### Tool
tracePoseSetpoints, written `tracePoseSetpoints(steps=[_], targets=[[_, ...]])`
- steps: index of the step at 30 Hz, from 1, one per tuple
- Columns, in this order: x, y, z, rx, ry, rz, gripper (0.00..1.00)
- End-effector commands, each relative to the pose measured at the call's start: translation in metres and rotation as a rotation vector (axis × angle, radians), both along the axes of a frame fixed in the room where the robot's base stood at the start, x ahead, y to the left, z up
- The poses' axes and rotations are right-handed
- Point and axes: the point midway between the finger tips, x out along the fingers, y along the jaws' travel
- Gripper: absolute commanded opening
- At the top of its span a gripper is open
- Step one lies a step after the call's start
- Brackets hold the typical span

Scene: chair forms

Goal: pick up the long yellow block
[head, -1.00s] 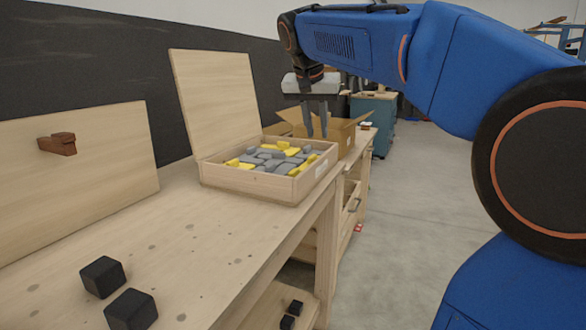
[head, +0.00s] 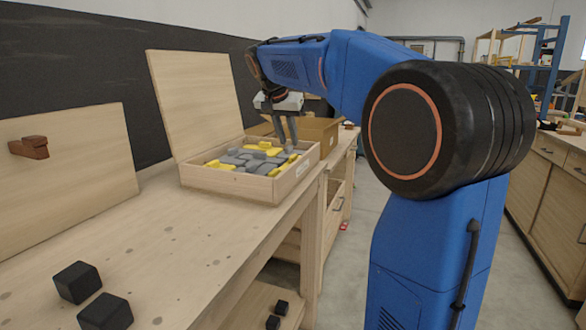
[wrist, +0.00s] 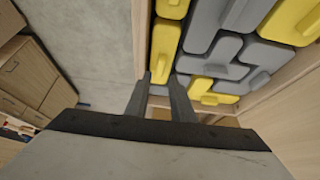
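Several yellow blocks lie among grey blocks in an open wooden box (head: 230,187) on the workbench. In the wrist view, one elongated yellow block (wrist: 164,48) lies along the box wall, just beyond the fingertips. Another yellow block (wrist: 296,20) is at the upper right, and a flatter yellow one (wrist: 207,93) lies right of the fingers. I cannot tell for certain which is the longest. In the head view, a yellow block (head: 263,146) shows near the back. My gripper (head: 289,140) points down over the box's right side, open and empty; its fingers (wrist: 160,76) stand apart.
The box's raised lid (head: 195,100) stands behind it. A cardboard box (head: 318,130) is beyond. Black cubes (head: 78,282) lie at the bench's near end. A brown block (head: 29,147) is on a leaning board. The middle of the bench is clear.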

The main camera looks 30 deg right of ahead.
Motion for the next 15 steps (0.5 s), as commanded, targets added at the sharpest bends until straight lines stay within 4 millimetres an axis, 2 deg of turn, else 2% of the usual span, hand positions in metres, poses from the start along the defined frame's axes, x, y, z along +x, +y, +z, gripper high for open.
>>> tracePoseSetpoints(steps=[3, 11, 15], targets=[[0.004, -0.006, -0.013, -0.001, 0.001, 0.000, 0.22], [0.008, -0.010, -0.022, 0.000, 0.000, 0.000, 0.22], [0.014, -0.017, -0.034, 0.000, 0.001, 0.000, 0.22]])
